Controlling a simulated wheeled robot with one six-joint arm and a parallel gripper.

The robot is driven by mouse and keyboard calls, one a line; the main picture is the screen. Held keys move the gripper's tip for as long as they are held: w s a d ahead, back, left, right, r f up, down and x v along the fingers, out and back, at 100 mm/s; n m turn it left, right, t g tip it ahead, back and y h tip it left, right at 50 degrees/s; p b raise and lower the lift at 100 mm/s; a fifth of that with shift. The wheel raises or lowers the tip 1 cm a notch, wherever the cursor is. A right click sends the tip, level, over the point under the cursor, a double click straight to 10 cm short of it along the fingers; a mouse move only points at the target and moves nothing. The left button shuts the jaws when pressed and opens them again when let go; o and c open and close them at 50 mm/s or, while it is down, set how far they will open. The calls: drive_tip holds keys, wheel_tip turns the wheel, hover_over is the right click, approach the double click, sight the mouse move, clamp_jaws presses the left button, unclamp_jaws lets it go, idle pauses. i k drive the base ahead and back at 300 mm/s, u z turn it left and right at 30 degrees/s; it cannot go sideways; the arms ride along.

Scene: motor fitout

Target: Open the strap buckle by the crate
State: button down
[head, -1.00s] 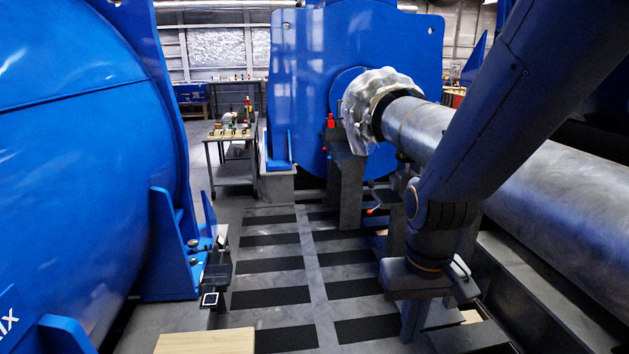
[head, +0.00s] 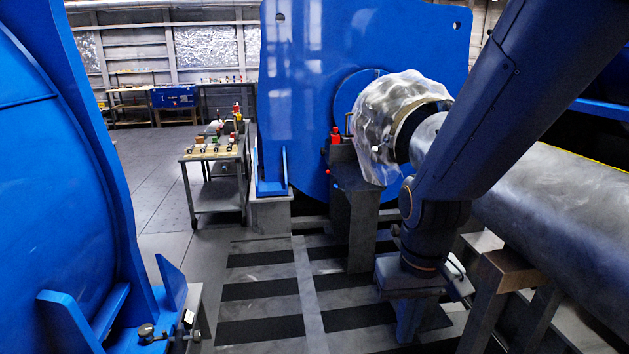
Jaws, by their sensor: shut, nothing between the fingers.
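I cannot make out a strap buckle in the head view. No crate is certain either; a blue box-like thing (head: 174,97) stands far off at the back left, too small to tell what it is. My gripper (head: 408,325) hangs at the end of my arm, right of centre, pointing down over the striped floor. It is shut and empty, with its tips partly hard to see. It is well apart from the blue box-like thing.
A cart (head: 215,180) with small items stands left of centre. A big blue machine plate (head: 310,110) and a thick grey shaft (head: 560,185) lie ahead and right. A blue drum (head: 50,190) fills the left. The floor (head: 160,195) left of the cart is clear.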

sight(375, 148)
drive_tip(key=i, duration=1.7)
drive_tip(key=u, duration=0.1)
